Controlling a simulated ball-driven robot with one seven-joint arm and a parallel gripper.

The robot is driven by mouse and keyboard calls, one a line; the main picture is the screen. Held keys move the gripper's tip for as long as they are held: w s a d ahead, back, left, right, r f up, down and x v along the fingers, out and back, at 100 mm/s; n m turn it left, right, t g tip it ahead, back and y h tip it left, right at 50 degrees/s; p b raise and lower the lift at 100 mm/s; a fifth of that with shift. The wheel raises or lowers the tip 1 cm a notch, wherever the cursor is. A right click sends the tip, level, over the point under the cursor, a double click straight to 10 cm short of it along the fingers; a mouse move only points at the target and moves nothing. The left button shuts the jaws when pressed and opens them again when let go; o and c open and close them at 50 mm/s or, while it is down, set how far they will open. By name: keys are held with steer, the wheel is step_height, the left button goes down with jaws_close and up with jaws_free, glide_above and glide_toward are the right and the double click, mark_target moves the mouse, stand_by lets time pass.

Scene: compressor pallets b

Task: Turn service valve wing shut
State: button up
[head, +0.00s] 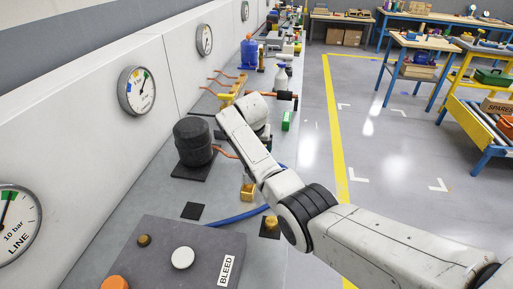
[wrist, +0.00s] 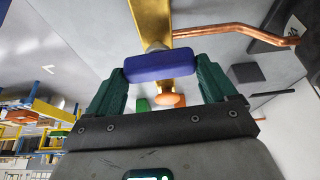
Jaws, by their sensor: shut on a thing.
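The service valve wing (wrist: 162,66) is a blue-purple bar on the end of a brass valve body (wrist: 152,20) in the wrist view. My gripper (wrist: 160,74) has green fingers at both ends of the bar and is shut on it. The bar lies nearly level across the wrist picture. In the head view my arm covers the gripper and the wing. A yellow brass part (head: 231,87) with copper pipes shows just beyond the arm there.
A black compressor (head: 194,141) stands left of my arm on the grey bench. A grey panel marked BLEED (head: 150,262) is at the front. Gauges (head: 137,91) hang on the left wall.

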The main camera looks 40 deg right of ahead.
steer(key=shift+m, duration=0.3)
steer(key=o, duration=0.8)
steer(key=shift+o, duration=0.2)
steer(key=shift+r, duration=0.1)
steer(key=v, duration=1)
steer(key=shift+r+b, duration=0.35)
steer(key=shift+b, duration=0.1)
steer(key=shift+f, duration=0.1)
